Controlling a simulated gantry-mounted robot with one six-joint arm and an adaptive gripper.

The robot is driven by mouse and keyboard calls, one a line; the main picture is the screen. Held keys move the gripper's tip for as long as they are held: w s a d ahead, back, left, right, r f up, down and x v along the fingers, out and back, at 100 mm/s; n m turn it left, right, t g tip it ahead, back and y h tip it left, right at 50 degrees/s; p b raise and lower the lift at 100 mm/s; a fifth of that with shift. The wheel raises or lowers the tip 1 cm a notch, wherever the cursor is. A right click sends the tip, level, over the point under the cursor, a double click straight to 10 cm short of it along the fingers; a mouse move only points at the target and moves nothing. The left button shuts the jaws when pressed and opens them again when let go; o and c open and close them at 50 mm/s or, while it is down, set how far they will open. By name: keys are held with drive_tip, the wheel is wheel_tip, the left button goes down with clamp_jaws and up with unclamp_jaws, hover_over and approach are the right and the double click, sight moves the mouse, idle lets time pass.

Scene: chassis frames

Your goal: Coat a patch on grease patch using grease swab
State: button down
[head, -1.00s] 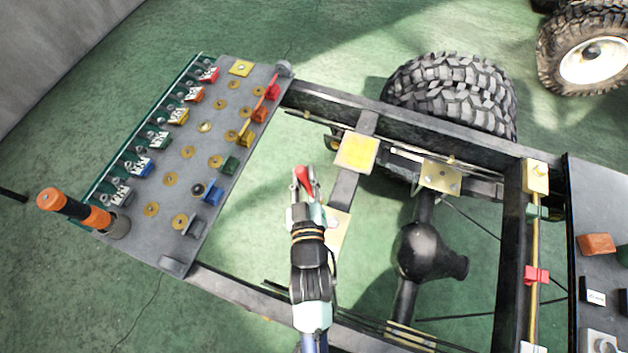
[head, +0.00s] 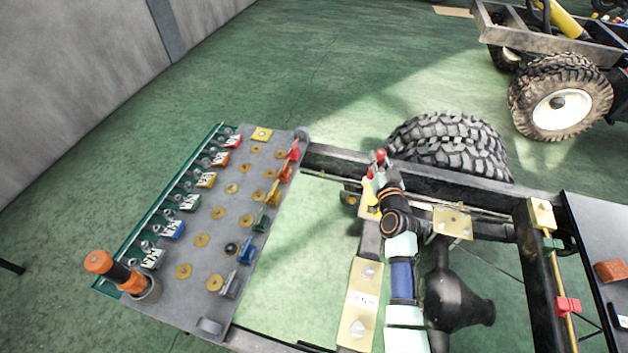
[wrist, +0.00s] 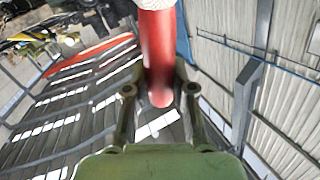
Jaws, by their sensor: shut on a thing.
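My gripper (head: 378,168) is shut on the grease swab (head: 381,155), which shows as a small red end at the fingertips. In the wrist view the swab (wrist: 158,60) is a red handle between the two fingers, with a white part at the top edge. The grease patch (head: 369,195) is a yellow pad on a plate on the chassis crossmember. My gripper and wrist are in front of it and hide most of it. Whether the swab touches the patch cannot be told.
A grey tray (head: 212,310) at left holds several brass washers and coloured clips. An orange-handled tool (head: 115,272) stands at its near left corner. A tyre (head: 450,140) is just behind the far rail (head: 335,160).

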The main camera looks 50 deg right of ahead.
drive_tip(key=shift+s+d+f, duration=0.1)
drive_tip(key=shift+d, duration=0.05)
drive_tip(key=shift+f+b, duration=0.25)
drive_tip(key=shift+b, duration=0.05)
wheel_tip(320, 180, down, 4)
drive_tip(key=b, duration=0.3)
drive_tip(key=shift+f+b, duration=0.15)
drive_tip(key=shift+b, duration=0.25)
